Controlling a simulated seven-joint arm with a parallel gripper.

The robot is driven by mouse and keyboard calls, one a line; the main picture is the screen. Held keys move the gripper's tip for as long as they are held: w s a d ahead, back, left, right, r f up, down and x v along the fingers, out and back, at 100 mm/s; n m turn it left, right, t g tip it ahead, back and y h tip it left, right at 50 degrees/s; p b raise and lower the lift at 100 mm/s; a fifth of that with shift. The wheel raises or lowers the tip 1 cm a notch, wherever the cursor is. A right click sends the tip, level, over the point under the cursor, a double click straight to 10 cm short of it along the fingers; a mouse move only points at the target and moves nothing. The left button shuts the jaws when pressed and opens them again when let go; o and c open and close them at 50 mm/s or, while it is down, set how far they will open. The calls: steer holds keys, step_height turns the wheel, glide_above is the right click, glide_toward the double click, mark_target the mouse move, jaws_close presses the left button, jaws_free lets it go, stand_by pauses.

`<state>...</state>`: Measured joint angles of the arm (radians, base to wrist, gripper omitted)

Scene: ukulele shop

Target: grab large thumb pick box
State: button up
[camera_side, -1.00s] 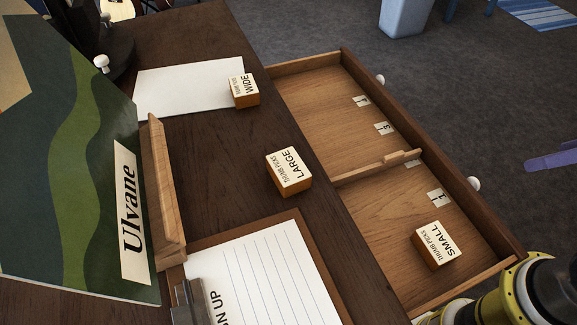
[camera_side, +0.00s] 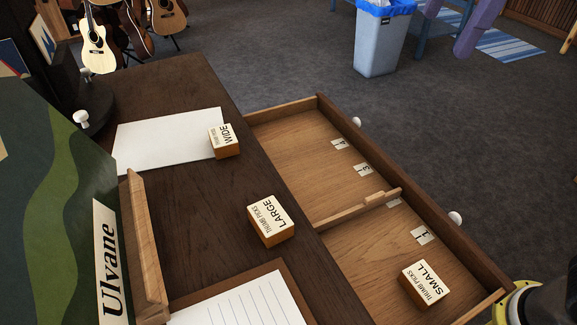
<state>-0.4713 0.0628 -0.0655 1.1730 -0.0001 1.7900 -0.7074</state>
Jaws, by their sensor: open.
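The large thumb pick box (camera_side: 271,221) is a small wooden box with a white label reading LARGE. It sits on the dark desk top (camera_side: 190,205), close to the edge beside the open drawer. A box labelled WIDE (camera_side: 224,141) stands farther back, at the corner of a white sheet. A box labelled SMALL (camera_side: 425,284) lies in the near part of the drawer. A yellow and black part of my arm shows at the lower right corner. My gripper is outside the picture.
The open drawer (camera_side: 400,195) has a wooden divider (camera_side: 357,209) and small numbered labels on its floor. A clipboard with lined paper (camera_side: 245,305) lies in front of the LARGE box. A bin (camera_side: 381,42) stands beyond.

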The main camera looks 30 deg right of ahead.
steer(key=w+a+f+n+g, duration=0.1)
steer(key=a+n, duration=0.1)
steer(key=a, duration=0.5)
steer(key=w+a+f+n, duration=0.1)
steer(key=w+a+f, duration=0.1)
steer(key=a, duration=0.4)
steer(key=n+h, duration=0.1)
steer(key=n, duration=0.1)
glide_above(273, 213)
step_height(273, 213, down, 6)
steer(key=shift+g, duration=0.4)
steer(key=f, duration=0.7)
steer(key=shift+d+f, duration=0.25)
steer(key=shift+a+f, duration=0.15)
steer(key=shift+f, duration=1.3)
steer(key=shift+a+f, duration=0.1)
steer(key=shift+f, duration=1.3)
steer(key=shift+c, duration=0.3)
steer(key=c, duration=1.2)
